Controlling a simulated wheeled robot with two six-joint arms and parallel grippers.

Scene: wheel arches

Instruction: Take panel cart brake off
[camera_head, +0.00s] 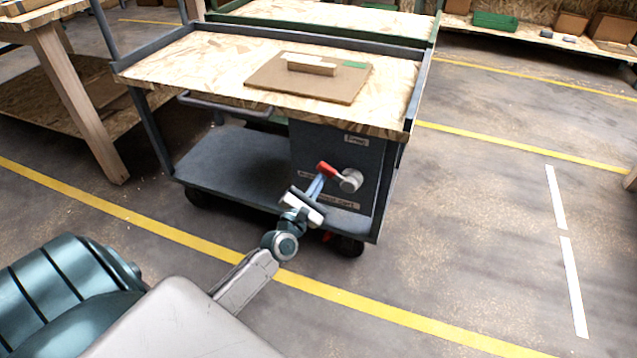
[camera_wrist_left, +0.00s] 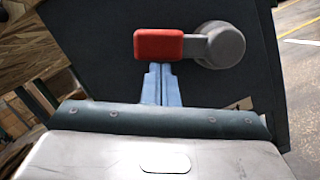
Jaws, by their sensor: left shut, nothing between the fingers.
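The panel cart (camera_head: 235,165) stands ahead, with a wood-chip board top and a grey lower shelf. A dark panel on its near right side carries the brake lever, a red handle (camera_head: 326,168) on a round grey hub (camera_head: 351,181). In the left wrist view the red handle (camera_wrist_left: 158,44) points left from the hub (camera_wrist_left: 222,45), roughly level. My left gripper (camera_head: 318,184) is shut and empty, its blue fingers (camera_wrist_left: 160,84) together just below the red handle. I cannot tell whether the fingertips touch it. My right gripper is not in view.
A brown board (camera_head: 310,80) with a small wooden block lies on the cart top. A wooden table (camera_head: 85,100) stands at the left, and a second green-framed cart (camera_head: 330,22) stands behind. The floor at the right is clear, with yellow and white lines.

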